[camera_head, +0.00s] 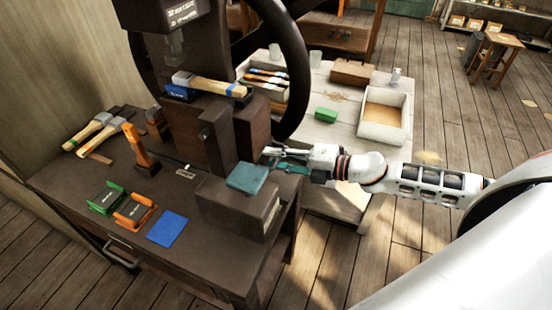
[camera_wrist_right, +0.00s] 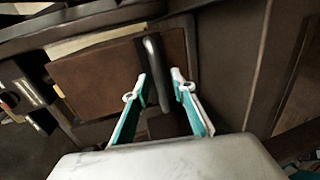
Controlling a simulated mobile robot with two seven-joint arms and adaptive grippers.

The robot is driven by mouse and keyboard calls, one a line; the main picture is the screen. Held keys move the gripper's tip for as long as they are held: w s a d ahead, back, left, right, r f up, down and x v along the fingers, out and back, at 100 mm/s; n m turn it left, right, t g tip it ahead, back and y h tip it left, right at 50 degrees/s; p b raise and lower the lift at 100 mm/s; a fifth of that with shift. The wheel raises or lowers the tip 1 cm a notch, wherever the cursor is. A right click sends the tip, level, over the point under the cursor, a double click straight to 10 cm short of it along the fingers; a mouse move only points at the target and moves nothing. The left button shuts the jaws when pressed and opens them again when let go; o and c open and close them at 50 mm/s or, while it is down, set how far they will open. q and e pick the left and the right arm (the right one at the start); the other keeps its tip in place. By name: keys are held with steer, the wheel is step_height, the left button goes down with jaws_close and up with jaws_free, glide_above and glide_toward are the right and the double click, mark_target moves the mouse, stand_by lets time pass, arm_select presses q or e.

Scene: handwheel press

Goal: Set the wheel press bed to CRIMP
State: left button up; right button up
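The dark press (camera_head: 215,130) stands on a brown bench, with a large dark handwheel (camera_head: 300,75) at its upper right. An orange lever (camera_head: 138,148) stands upright left of the press, near a small light label (camera_head: 186,173) whose words are too small to read. My right gripper (camera_head: 272,158) is at the press's right side, below the wheel. In the right wrist view its teal fingers (camera_wrist_right: 161,83) are apart, with a grey bar (camera_wrist_right: 153,62) in line between them. I cannot tell whether they touch it. The CRIMP mark is not readable. My left gripper is out of view.
A teal block (camera_head: 248,178) lies on a dark box (camera_head: 240,208) near my right gripper. Green (camera_head: 107,197) and orange (camera_head: 135,211) trays, a blue pad (camera_head: 166,229) and hammers (camera_head: 95,133) lie on the bench. A white table (camera_head: 335,145) stands behind.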

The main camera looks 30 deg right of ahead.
steer(key=shift+s+d, duration=0.1)
steer(key=shift+s+d, duration=0.4)
steer(key=shift+s, duration=0.05)
steer(key=v, duration=1)
steer(key=shift+s+r, duration=0.2)
steer(key=shift+d, duration=0.15)
steer(key=s+a+f+m+t+h, duration=0.1)
steer(key=s+a+f+m+h, duration=0.25)
steer(key=f+m, duration=0.6)
steer(key=s+a+f+m+h, duration=0.2)
steer(key=s+f+m+h, duration=0.25)
steer(key=f+m, duration=0.45)
steer(key=s+a+f+m+g+p, duration=0.1)
steer(key=s+a+f+m+g, duration=0.1)
steer(key=s+a+f, duration=0.3)
steer(key=shift+a+f+m, duration=0.5)
steer(key=shift+a+m, duration=0.35)
steer(key=shift+a, duration=0.15)
